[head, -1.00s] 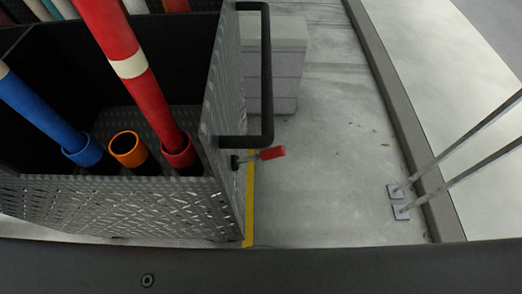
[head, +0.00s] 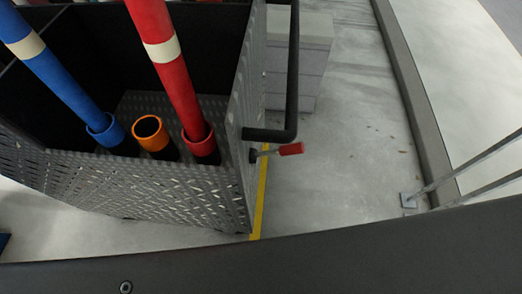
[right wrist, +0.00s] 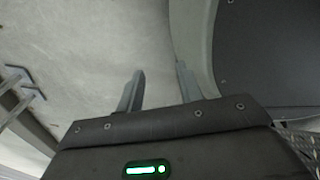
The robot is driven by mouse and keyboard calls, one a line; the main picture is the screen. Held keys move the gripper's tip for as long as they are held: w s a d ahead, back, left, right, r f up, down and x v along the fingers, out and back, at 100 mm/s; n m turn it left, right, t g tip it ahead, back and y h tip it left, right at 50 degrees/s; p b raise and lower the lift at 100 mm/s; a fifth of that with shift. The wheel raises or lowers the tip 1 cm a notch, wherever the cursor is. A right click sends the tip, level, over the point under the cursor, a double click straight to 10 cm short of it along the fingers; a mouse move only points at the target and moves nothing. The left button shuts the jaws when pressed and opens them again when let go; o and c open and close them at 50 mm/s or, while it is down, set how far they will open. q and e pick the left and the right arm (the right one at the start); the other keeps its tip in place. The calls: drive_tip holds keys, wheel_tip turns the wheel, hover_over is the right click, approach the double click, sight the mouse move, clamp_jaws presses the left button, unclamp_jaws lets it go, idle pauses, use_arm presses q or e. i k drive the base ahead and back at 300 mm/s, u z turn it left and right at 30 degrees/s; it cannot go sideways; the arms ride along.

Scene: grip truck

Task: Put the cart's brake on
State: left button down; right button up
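The cart (head: 150,190) is a dark box of metal tread plate at the left of the head view, with a black bar handle (head: 292,80) on its right side. Below the handle, a short lever with a red grip (head: 291,149) sticks out to the right from the cart's side; I take it to be the brake lever. My right gripper (right wrist: 160,80) shows in the right wrist view, its two fingers apart with bare floor between them. It holds nothing and is not in the head view. My left gripper is not in view.
A red pole (head: 170,70) and a blue pole (head: 60,75) stand in rings on the cart beside an empty orange ring (head: 150,128). Grey blocks (head: 298,60) stand behind the handle. A kerb (head: 415,100) and metal rails (head: 470,165) are at the right. The floor between is clear.

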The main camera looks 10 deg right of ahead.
sight(297, 148)
drive_tip(key=u, duration=1.05)
drive_tip(key=k, duration=1.05)
drive_tip(key=z, duration=1.35)
